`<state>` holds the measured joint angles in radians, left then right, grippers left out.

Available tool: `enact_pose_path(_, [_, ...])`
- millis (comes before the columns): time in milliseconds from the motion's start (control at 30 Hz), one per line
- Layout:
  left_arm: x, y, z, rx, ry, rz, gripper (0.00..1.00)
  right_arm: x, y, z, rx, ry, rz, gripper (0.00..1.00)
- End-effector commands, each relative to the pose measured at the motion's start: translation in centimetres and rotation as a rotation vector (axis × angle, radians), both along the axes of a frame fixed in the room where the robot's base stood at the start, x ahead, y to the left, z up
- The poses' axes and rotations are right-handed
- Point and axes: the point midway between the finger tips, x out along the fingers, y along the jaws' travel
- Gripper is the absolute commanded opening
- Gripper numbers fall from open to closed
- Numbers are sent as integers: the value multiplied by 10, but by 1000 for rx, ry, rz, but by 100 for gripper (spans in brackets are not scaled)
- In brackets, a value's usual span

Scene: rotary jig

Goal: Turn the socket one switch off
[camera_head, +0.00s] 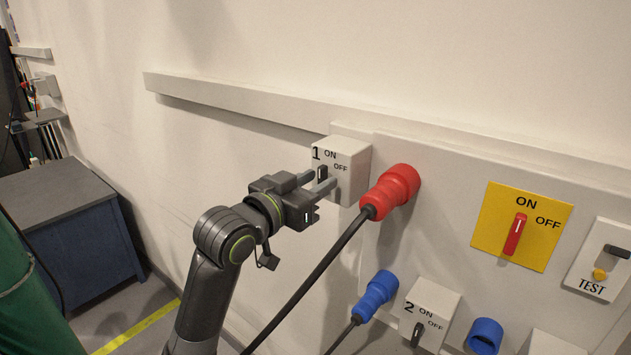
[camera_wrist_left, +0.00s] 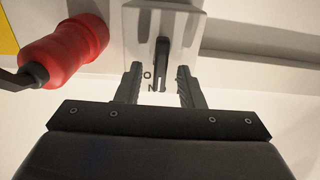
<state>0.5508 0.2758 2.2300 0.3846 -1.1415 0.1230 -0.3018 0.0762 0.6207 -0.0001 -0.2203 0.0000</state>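The socket one switch box (camera_head: 355,165) is a white wall box marked 1, ON and OFF, with a black lever (camera_head: 322,173) on its front. The lever seems to point up toward ON. My left gripper (camera_head: 324,183) is at the front of the box, with its fingers open on either side of the lever. In the left wrist view the lever (camera_wrist_left: 162,55) stands between the two fingertips (camera_wrist_left: 159,76), with a gap on both sides. Part of the ON label shows beside the lever there. My right gripper is not in view.
A red plug (camera_head: 393,190) with a black cable sits right of the box. Below are a blue plug (camera_head: 376,295), a second switch box (camera_head: 440,300) and a blue socket (camera_head: 485,336). A yellow panel (camera_head: 490,225) with a red handle is at right. A wall rail (camera_head: 235,103) runs above.

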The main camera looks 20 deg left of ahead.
Motion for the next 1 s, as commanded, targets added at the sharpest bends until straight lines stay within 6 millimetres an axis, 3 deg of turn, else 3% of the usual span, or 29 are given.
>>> enact_pose_path(33, [0,0,0,0,0,0,29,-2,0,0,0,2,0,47])
enact_pose_path(267, [0,0,0,0,0,0,0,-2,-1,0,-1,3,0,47])
enact_pose_path(667, [0,0,-1,44,-16,0,0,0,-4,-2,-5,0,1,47])
enact_pose_path(1000, [0,-1,-2,264,-96,0,0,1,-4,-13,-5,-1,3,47])
